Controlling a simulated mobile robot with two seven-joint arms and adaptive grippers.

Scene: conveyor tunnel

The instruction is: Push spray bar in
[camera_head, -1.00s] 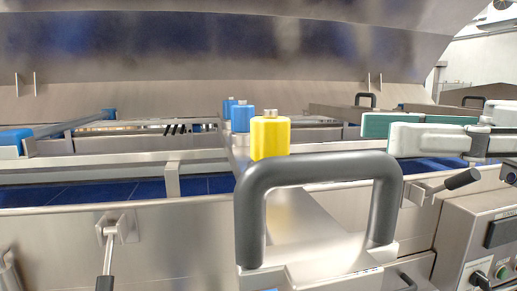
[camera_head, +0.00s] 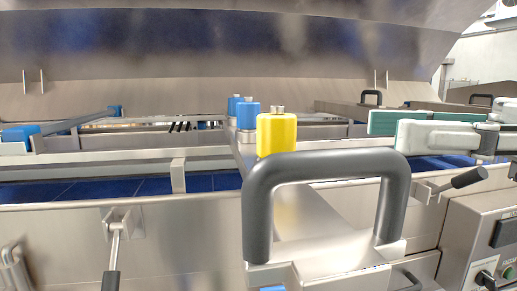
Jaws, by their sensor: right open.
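The spray bar (camera_head: 318,213) appears to be the steel beam running away from me in the middle, with a large dark grey handle (camera_head: 325,165) at its near end. A yellow block (camera_head: 277,133) and several blue blocks (camera_head: 248,115) stand in a row along it. The handle hides part of the beam. My right gripper (camera_head: 385,129) comes in from the right, its white and green fingers pointing left. It is open and empty, behind and right of the handle, apparently not touching it. My left gripper is not in view.
Steel rails and a blue belt (camera_head: 215,183) lie behind the front wall (camera_head: 60,230). A lever (camera_head: 114,250) sticks out at front left, and a black-gripped lever (camera_head: 458,182) at right. A control box (camera_head: 490,240) stands lower right. A curved hood (camera_head: 230,45) hangs above.

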